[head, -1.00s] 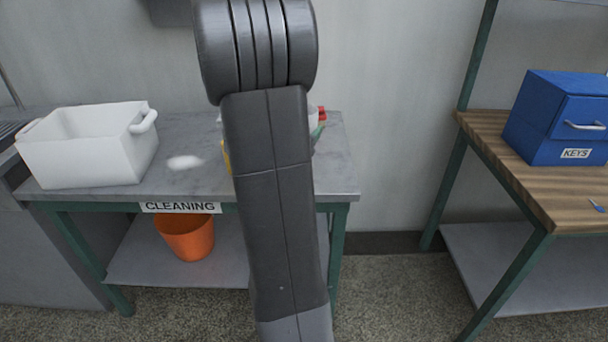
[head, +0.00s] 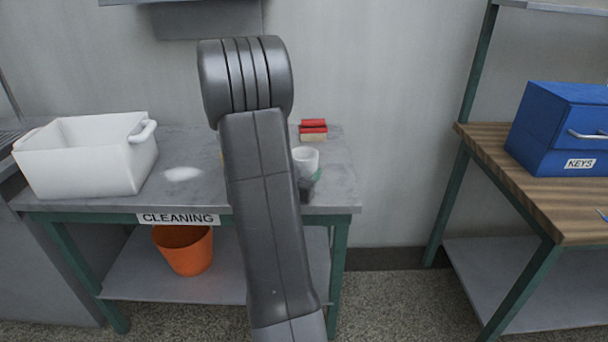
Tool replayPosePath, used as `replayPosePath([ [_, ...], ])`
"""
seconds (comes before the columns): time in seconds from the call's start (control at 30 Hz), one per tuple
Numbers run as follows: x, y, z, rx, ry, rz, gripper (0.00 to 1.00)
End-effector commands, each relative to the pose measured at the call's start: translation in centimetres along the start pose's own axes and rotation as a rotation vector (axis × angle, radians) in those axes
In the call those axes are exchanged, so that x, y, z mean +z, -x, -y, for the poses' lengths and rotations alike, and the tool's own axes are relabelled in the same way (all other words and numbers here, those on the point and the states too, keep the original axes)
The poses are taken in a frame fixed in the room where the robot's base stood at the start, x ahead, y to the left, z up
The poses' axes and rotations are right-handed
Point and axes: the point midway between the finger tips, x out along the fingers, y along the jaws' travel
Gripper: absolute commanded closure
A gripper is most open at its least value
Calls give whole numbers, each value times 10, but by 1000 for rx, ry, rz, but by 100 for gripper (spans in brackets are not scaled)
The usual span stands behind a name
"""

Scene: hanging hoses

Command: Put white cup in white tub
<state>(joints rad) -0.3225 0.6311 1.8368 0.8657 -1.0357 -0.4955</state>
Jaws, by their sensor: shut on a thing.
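The white tub (head: 75,165) stands open on the left of the grey cleaning bench, with a handle on its right side. The white cup (head: 305,158) shows just right of my arm, over the right part of the bench. A dark part of my gripper (head: 306,189) shows right below the cup, and the gripper is shut on it. My arm hides most of the gripper, so the exact grip cannot be seen. A small green patch lies at the cup's lower edge; I cannot tell what it belongs to.
A red and cream item (head: 313,131) lies at the bench's back right. A white patch (head: 182,174) is on the bench beside the tub. An orange bucket (head: 184,250) stands on the lower shelf. A blue key cabinet (head: 565,130) stands on the wooden table at right.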

Motion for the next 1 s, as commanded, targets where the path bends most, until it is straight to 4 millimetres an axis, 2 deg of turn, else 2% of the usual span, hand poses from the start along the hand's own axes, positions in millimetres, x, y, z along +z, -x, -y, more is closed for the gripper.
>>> replayPosePath([
  [0.4,6,0,0,0,0,-1,69],
  [0.43,5,0,0,0,0,-1,37],
  [0.53,4,0,0,0,0,-1,19],
  [1.0,4,0,0,0,0,-1,19],
])
